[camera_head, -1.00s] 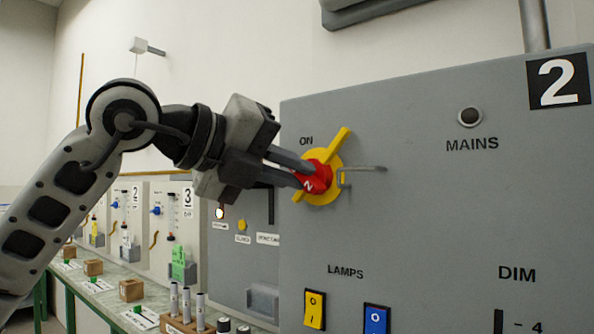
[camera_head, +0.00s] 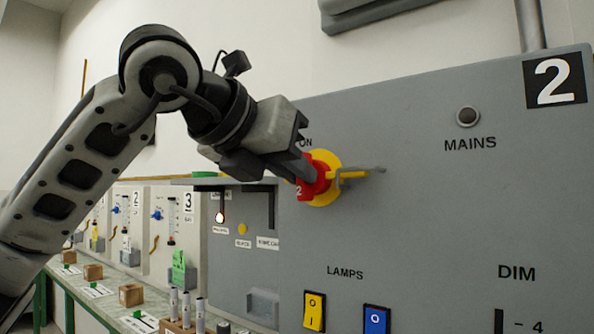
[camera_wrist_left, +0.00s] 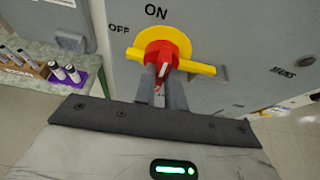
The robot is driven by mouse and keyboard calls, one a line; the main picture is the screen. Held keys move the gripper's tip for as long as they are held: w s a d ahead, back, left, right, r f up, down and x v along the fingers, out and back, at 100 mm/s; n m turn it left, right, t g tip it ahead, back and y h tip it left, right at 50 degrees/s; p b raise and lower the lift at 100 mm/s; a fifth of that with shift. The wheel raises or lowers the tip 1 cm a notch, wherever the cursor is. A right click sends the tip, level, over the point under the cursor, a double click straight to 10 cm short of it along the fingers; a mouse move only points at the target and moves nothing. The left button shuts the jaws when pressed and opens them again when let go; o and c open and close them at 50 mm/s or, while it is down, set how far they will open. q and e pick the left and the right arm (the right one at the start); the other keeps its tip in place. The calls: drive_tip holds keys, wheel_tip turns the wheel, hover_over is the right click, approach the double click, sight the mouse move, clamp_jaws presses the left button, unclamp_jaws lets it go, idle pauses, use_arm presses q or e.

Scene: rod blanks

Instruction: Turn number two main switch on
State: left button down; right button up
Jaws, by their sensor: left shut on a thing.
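The number two main switch is a red knob (camera_head: 318,178) on a yellow disc with a yellow bar across it, on the big grey panel. In the head view the bar runs nearly level to the right, its end at the metal bracket (camera_head: 376,170). In the left wrist view the red knob (camera_wrist_left: 160,54) sits below ON and right of OFF, with the yellow bar (camera_wrist_left: 196,68) nearly crosswise. My left gripper (camera_head: 302,170) is shut on the red knob; its fingers partly hide it. My right gripper is not in view.
The panel carries a dark round MAINS lamp (camera_head: 468,116), a yellow lamp switch (camera_head: 314,310) and a blue one (camera_head: 376,319). A lower grey panel (camera_head: 240,262) and a bench with small boxes and rods lie to the left.

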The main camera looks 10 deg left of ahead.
use_arm(q)
drive_tip(key=shift+m, duration=0.3)
idle(0.4)
drive_tip(key=c, duration=1.5)
unclamp_jaws()
drive_tip(key=shift+o, duration=0.2)
drive_tip(key=shift+s, duration=0.1)
drive_tip(key=b+v, duration=0.2)
drive_tip(key=v, duration=1.4)
drive_tip(key=shift+d, duration=0.1)
